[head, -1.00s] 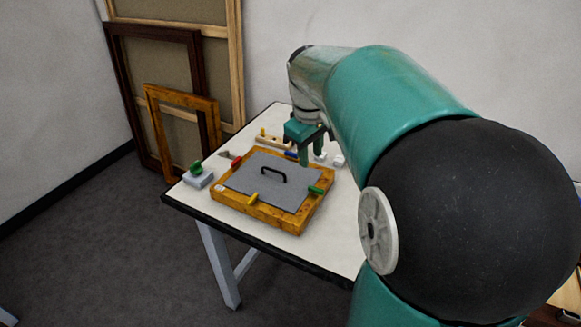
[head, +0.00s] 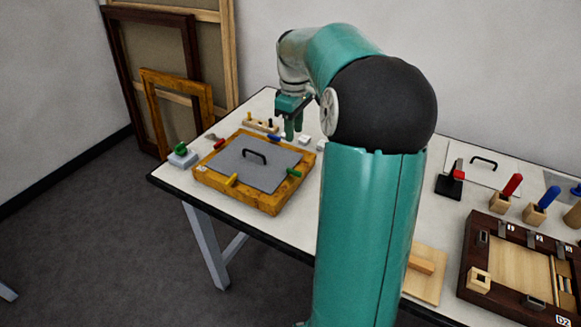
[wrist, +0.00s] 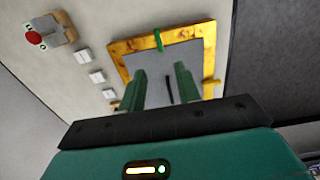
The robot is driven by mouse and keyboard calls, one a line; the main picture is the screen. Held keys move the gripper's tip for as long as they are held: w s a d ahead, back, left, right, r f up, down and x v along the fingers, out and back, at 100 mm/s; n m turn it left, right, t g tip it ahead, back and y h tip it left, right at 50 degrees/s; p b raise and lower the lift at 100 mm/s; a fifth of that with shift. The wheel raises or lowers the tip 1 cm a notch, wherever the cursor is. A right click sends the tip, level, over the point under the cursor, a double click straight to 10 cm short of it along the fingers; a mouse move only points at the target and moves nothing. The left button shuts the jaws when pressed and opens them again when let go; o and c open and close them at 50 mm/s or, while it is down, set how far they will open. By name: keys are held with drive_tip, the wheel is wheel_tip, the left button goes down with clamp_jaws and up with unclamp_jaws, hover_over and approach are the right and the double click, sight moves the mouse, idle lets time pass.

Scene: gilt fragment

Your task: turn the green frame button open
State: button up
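The gilt frame (head: 262,201) lies flat on the white table with a grey panel (head: 235,166) inside it. The green frame button (head: 294,172) sits on the frame's right rail, its tip reaching inward over the panel edge. In the wrist view the green button (wrist: 158,40) lies across the rail, beyond and between my fingers. My gripper (head: 291,132) is above the far right part of the frame, clear of the button. The wrist view shows its two fingers (wrist: 160,72) apart with nothing between them.
A yellow button (head: 231,180), a red one (head: 219,143) and a blue one (head: 275,138) sit on the other rails. A black handle (head: 255,154) stands up from the panel. A grey block with a green knob (head: 181,150) is left of the frame. White blocks (head: 304,140) lie beyond the right corner.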

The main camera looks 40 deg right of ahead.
sight(294, 170)
drive_tip(key=f, duration=1.4)
drive_tip(key=shift+w+d, duration=0.1)
drive_tip(key=shift+d, duration=0.1)
clamp_jaws()
